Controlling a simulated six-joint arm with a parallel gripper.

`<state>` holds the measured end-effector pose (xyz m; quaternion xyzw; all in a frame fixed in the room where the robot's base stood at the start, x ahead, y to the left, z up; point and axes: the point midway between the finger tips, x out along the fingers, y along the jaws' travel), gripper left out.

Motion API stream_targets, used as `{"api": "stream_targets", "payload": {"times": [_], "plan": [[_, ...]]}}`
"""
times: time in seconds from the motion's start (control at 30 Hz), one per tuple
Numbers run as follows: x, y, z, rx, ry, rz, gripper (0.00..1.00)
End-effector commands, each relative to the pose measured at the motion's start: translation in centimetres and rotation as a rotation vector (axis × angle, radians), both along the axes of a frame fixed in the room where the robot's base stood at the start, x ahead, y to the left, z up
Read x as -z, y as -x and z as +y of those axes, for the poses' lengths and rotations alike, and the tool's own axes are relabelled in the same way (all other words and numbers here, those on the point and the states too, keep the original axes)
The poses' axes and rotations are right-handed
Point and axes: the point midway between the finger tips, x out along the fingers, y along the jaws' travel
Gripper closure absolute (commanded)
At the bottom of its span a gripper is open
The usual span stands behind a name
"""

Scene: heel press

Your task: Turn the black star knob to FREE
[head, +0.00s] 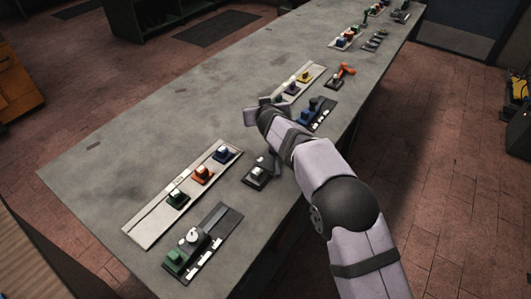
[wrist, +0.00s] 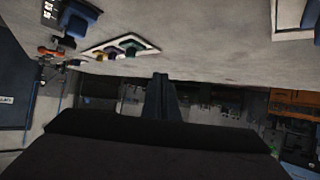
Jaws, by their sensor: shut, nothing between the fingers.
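I cannot pick out a black star knob or a FREE mark with certainty; the fittings are small in the head view, and my arm covers part of the bench. A dark plate with a blue block (head: 306,118) and a dark upright part lies just right of my wrist. The blue block also shows at the upper left of the wrist view (wrist: 82,10). My gripper (head: 250,106) is above the bench, left of that plate. Its shut, empty fingers (wrist: 161,98) stand mid-frame in the wrist view, apart from any fitting.
A pale strip (head: 150,229) holds green, orange and blue knobs. A near plate (head: 222,236) carries a green block and a white round part. A small grey-topped fitting (head: 257,174) sits beside my arm. An orange lever (head: 346,70) stands farther off. The bench's left side (head: 150,130) is mostly clear.

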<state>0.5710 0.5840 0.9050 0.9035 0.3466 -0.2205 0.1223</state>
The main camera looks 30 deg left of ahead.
Motion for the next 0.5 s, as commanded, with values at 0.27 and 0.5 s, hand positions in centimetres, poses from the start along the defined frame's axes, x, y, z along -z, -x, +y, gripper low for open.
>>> {"api": "stream_targets", "payload": {"times": [0.27, 0.5], "plan": [[-0.9, 9.8, -3.3, 0.259, 0.296, 0.148, 1.0], [-1.7, 17.5, -7.6, 0.397, 0.525, 0.236, 1.0]]}}
